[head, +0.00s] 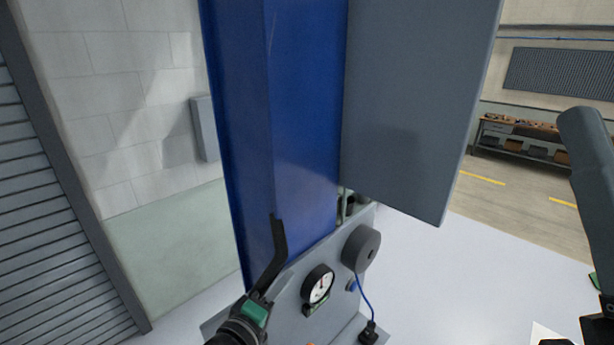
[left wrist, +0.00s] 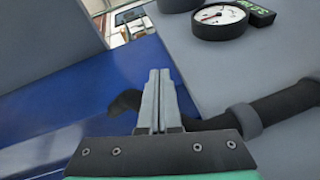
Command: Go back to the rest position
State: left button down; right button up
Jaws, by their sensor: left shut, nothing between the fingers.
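My left gripper (head: 277,245) reaches up from the bottom centre of the head view, in front of a blue upright (head: 300,130) and beside a grey panel. In the left wrist view my left gripper's two fingers (left wrist: 158,98) are together with nothing between them. My right arm shows as a dark link at the right edge of the head view. Its fingers cannot be made out.
The grey panel (head: 345,270) carries a round dial gauge (head: 320,286), a dark grey disc (head: 361,247) and a blue cable to a black plug (head: 371,334). A large grey box (head: 415,110) hangs above.

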pick_arm(q)
jog(key=s+a+r+m+t, duration=0.1)
jog(key=a+r+t, duration=0.15)
jog(key=r, duration=0.55)
jog(key=s+a+r+m+t, duration=0.1)
jog(key=a+r+t, duration=0.15)
jog(key=r, duration=0.55)
jog(key=s+a+r+m+t+y, duration=0.2)
jog(key=s+a+r+m+t, duration=0.2)
jog(key=s+r, duration=0.6)
jog(key=s+a+r+m+t+y, duration=0.2)
jog(key=s+a+r+m+t, duration=0.1)
jog(key=s+r, duration=0.7)
jog(key=shift+a+r+m+t+y+p, duration=0.35)
jog(key=shift+a+r+m, duration=0.3)
jog(key=shift+m, duration=0.55)
jog(key=shift+a+f, duration=0.1)
